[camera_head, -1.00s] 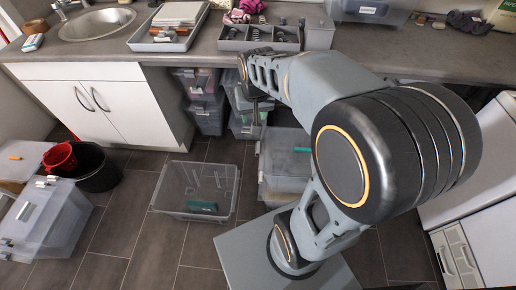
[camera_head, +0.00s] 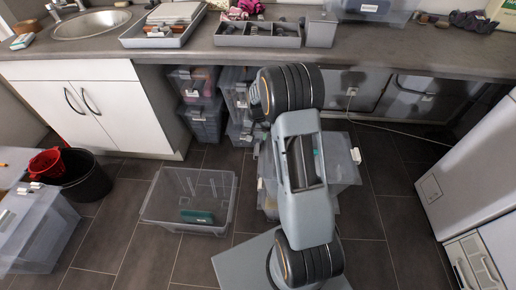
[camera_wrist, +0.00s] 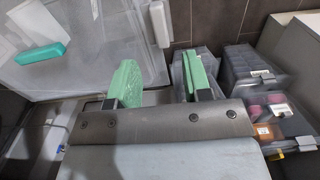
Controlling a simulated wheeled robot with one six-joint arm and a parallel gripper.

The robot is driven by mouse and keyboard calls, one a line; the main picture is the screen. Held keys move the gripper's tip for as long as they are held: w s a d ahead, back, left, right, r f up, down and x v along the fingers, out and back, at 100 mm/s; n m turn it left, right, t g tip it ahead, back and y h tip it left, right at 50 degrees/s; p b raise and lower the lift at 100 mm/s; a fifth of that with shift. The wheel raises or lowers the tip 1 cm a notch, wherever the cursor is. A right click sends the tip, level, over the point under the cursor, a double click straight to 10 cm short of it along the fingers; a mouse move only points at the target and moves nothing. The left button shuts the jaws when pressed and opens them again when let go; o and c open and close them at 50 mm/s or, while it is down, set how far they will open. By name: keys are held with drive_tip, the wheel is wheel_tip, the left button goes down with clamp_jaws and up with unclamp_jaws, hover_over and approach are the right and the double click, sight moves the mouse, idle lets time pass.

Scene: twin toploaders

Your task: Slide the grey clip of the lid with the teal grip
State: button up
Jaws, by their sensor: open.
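A clear box with a see-through lid (camera_head: 343,150) stands on the floor under the counter, partly hidden behind my arm. A teal grip (camera_head: 316,153) shows on it, and a pale clip (camera_head: 355,155) sits at its right edge. In the wrist view, the clear lid (camera_wrist: 95,55) fills the upper left, with the teal grip (camera_wrist: 40,53) at left. A light grey clip (camera_wrist: 160,22) is at the lid's right edge, beyond the fingers. My gripper (camera_wrist: 160,85) is open and empty, its green fingers apart, below the clip in that picture. My arm hides it in the head view.
An open clear tub (camera_head: 160,205) with a teal item stands on the floor to the left. Stacked bins (camera_head: 205,120) stand under the counter; dark bins (camera_wrist: 240,75) show right in the wrist view. A white appliance (camera_head: 480,170) stands at right. Floor between is clear.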

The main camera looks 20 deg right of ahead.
sight(258, 148)
wheel_tip(258, 148, down, 8)
drive_tip(key=shift+r+b, duration=0.15)
drive_tip(key=shift+b, duration=0.35)
clamp_jaws()
idle(0.3)
